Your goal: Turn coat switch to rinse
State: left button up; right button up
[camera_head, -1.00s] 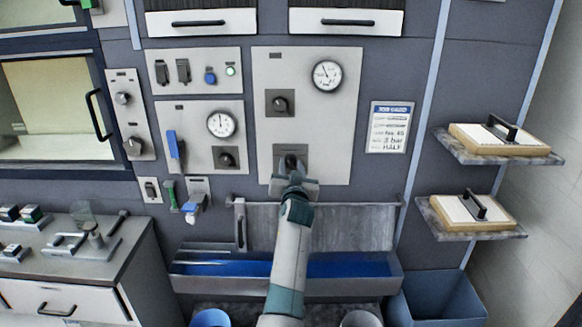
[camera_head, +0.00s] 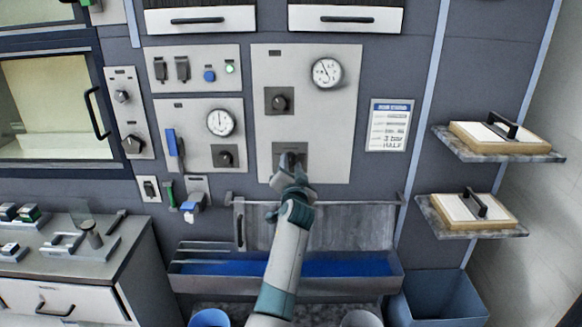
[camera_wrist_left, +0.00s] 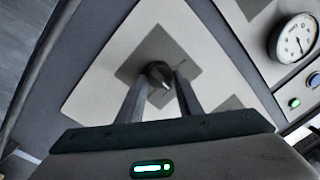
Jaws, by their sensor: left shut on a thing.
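A large light panel (camera_head: 335,130) on the wall carries a gauge (camera_head: 327,72), an upper dark knob (camera_head: 280,102) on a square plate, and a lower dark knob on a square plate (camera_head: 281,149). My left gripper (camera_head: 291,172) reaches up to the lower knob and covers part of it. In the left wrist view the knob (camera_wrist_left: 159,73) sits between the tips of my left gripper (camera_wrist_left: 160,88), which is shut on it. No label reading "coat" or "rinse" is legible. My right gripper is not in view.
A smaller panel with a gauge (camera_head: 220,122) and a blue lever (camera_head: 175,142) is to the left. A trough (camera_head: 345,287) with blue inside lies below. A notice card (camera_head: 389,125) and two shelves (camera_head: 470,232) are to the right.

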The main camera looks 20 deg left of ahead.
pick_arm(q)
jog(key=m, duration=0.6)
jog(key=shift+p, duration=0.4)
jog(key=m+p, duration=0.1)
jog(key=m, duration=0.2)
jog(key=shift+m+t+h, duration=0.3)
jog(key=shift+m, duration=0.1)
jog(key=shift+a+f+m+p, duration=0.15)
jog(key=shift+m+p, duration=0.65)
jog(key=shift+m, duration=1.1)
jog(key=o, duration=1)
jog(key=shift+f, duration=0.1)
jog(key=shift+o, duration=0.2)
